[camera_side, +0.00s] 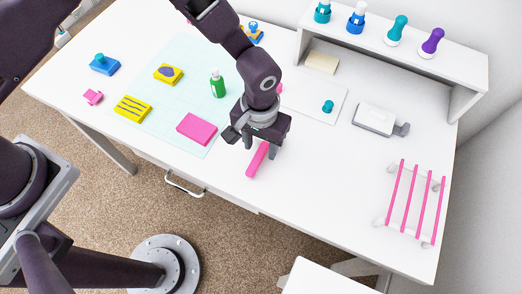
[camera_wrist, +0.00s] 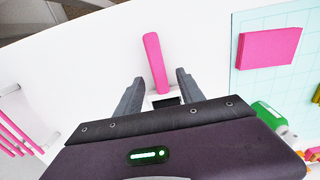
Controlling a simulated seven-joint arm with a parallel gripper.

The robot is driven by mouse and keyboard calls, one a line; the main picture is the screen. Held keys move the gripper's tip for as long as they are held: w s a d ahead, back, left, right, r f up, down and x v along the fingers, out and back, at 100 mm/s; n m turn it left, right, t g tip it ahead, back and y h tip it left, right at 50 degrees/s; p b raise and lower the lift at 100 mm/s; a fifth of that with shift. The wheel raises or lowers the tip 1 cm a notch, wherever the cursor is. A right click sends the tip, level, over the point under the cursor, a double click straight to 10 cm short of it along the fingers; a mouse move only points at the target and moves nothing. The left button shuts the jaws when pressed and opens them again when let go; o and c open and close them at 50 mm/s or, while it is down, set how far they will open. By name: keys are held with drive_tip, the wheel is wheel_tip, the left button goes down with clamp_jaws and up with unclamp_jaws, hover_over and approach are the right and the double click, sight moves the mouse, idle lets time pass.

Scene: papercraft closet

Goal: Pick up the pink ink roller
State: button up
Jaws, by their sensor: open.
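The pink ink roller (camera_side: 257,160) lies on the white desk near its front edge. In the wrist view the roller (camera_wrist: 155,60) runs lengthwise away from me, its near end between my open fingers. My gripper (camera_side: 257,146) is directly over the roller's far end, pointing down. In the wrist view my gripper (camera_wrist: 158,88) is open, with a finger on each side of the roller and visible gaps. The part of the roller under the gripper is partly hidden.
A pink block (camera_side: 197,129) lies left of the roller on the pale cutting mat (camera_side: 185,88). A green bottle (camera_side: 217,84) stands behind it. A rack with pink rods (camera_side: 415,205) stands at the right. The desk between roller and rack is clear.

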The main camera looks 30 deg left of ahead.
sight(261, 151)
wheel_tip(261, 151, down, 3)
drive_tip(key=shift+w+f, duration=0.1)
clamp_jaws()
idle(0.3)
wheel_tip(261, 151, up, 10)
drive_tip(key=shift+r, duration=0.15)
drive_tip(key=c, duration=0.8)
unclamp_jaws()
clamp_jaws()
drive_tip(key=shift+a, duration=0.1)
